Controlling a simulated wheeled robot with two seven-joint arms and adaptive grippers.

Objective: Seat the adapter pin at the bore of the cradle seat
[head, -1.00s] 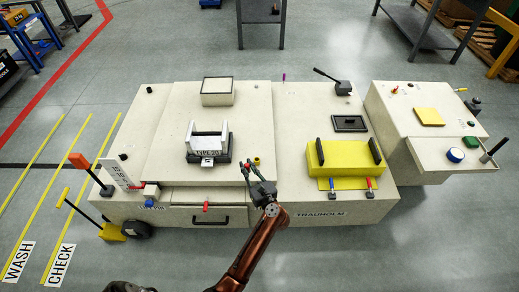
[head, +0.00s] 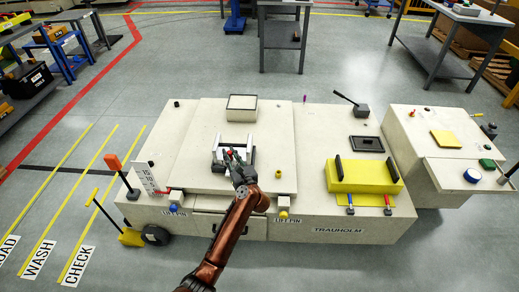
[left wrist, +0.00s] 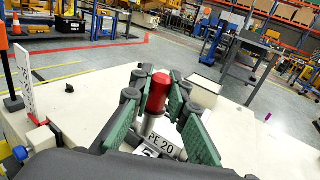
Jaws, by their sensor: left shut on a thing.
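The cradle seat (head: 251,157) stands on the pale carrier deck, with two light uprights on a dark base. My left gripper (head: 236,157) is over it in the head view and covers its middle. In the left wrist view the green-padded fingers (left wrist: 163,98) are shut on the adapter pin (left wrist: 158,90), which has a red top and a metal lower part. The pin's lower end is near the cradle's label plate (left wrist: 163,146), partly read as "PE 20". The bore is hidden, so I cannot tell whether the pin is in it. My right gripper is out of view.
A square pale box (head: 242,107) stands behind the cradle. A yellow block (head: 362,177) with black ends is to the right. A white marked plate (head: 145,177) and an orange-topped lever (head: 113,162) are at the left. The deck around the cradle is mostly clear.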

